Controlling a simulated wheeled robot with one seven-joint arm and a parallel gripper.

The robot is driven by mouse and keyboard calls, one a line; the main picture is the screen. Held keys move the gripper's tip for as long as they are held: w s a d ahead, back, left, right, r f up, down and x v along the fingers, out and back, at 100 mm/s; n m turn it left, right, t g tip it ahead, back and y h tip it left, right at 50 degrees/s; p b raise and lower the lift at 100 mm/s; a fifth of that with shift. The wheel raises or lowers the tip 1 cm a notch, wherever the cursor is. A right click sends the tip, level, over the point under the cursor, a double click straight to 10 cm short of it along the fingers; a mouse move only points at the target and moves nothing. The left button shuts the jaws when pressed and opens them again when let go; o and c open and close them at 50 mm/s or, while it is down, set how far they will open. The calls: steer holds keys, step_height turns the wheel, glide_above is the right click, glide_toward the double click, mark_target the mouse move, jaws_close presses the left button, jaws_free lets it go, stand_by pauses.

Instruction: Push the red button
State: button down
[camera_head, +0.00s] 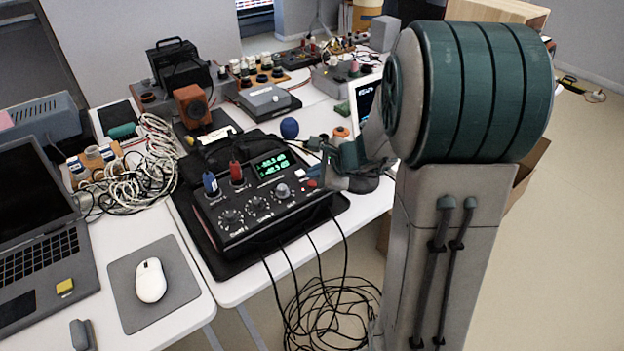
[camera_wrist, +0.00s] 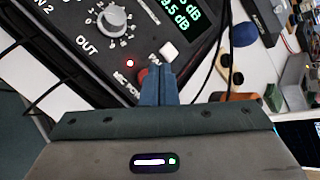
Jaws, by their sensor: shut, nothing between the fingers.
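The red button (camera_wrist: 142,74) is on the face of a black audio device (camera_head: 262,205) with knobs and a green display. In the head view the red button (camera_head: 312,183) shows at the device's right front corner, left of my gripper (camera_head: 327,170). In the wrist view my gripper (camera_wrist: 158,70) is shut and empty, its fingertips beside the button and covering part of it. I cannot tell whether they touch it. A white button (camera_wrist: 168,50) and a small lit red light (camera_wrist: 130,63) are close by.
Blue and red plugs (camera_head: 236,172) stand up from the device. Black cables (camera_head: 325,310) hang from its front edge to the floor. A blue ball (camera_head: 289,128) and an orange round thing (camera_head: 341,132) lie behind. A laptop (camera_head: 40,240) and mouse (camera_head: 150,280) are at left.

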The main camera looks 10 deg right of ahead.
steer(key=shift+r, duration=0.15)
step_height(320, 180, up, 6)
steer(key=p, duration=0.5)
stand_by(0.6)
steer(key=s+a+r+n+g+p, duration=0.1)
steer(key=s+a+r+n+g, duration=0.1)
steer(key=s+a+r+n, duration=0.35)
steer(key=s+d+r+n+g+h+p, duration=0.1)
steer(key=s+d+n+h, duration=0.1)
steer(key=s+n, duration=0.5)
steer(key=s+d+r+n+g+h+p, duration=0.1)
steer(key=s+d+r+n+h+p, duration=0.1)
steer(key=s+n, duration=0.5)
steer(key=s+h, duration=0.1)
steer(key=s, duration=0.2)
steer(key=shift+s+r+g, duration=0.15)
steer(key=shift+s+g, duration=0.2)
steer(key=shift+g, duration=0.05)
steer(key=shift+d, duration=0.1)
